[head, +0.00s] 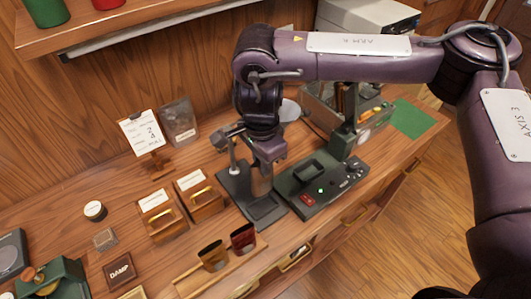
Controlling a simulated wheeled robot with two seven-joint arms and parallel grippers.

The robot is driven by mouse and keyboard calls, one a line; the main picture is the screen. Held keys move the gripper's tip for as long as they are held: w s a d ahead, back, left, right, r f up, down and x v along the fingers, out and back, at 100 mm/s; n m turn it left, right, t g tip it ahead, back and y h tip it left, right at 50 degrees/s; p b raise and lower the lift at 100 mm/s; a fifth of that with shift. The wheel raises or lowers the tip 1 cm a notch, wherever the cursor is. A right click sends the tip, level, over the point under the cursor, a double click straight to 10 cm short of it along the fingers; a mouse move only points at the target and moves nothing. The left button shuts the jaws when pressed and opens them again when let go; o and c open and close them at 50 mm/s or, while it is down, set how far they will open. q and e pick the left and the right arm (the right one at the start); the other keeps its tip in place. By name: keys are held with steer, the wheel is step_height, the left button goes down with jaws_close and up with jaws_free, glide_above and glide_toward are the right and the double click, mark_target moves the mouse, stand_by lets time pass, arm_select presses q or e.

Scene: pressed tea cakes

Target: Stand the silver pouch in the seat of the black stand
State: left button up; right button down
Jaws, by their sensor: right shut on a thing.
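My right gripper (262,160) points down over the black stand (268,214) near the middle of the counter. It is shut on a small grey-brown piece (262,182), which looks like the silver pouch, upright and partly hidden by the gripper. The piece is over the stand's flat base; I cannot tell whether it touches the seat. The stand's pale post (234,162) rises at the left of the gripper. My left gripper is not in view.
A green device with a lit button (318,190) stands just right of the stand. A grey clear-looking bag (179,121) and a card holder (142,132) stand at the back left. Labelled boxes (160,214) are to the left, and a wooden rack with dark cups (220,275) is in front.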

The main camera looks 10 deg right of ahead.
mark_target(262, 178)
steer(key=shift+s+f+b, duration=0.1)
steer(key=shift+f+b, duration=0.65)
steer(key=shift+f, duration=0.15)
step_height(262, 178, down, 4)
steer(key=b, duration=0.3)
steer(key=shift+b, duration=0.35)
step_height(262, 178, down, 2)
steer(key=shift+f+b, duration=0.1)
steer(key=shift+b, duration=0.65)
steer(key=shift+f, duration=0.15)
steer(key=shift+f, duration=0.15)
steer(key=c, duration=1.3)
jaws_free()
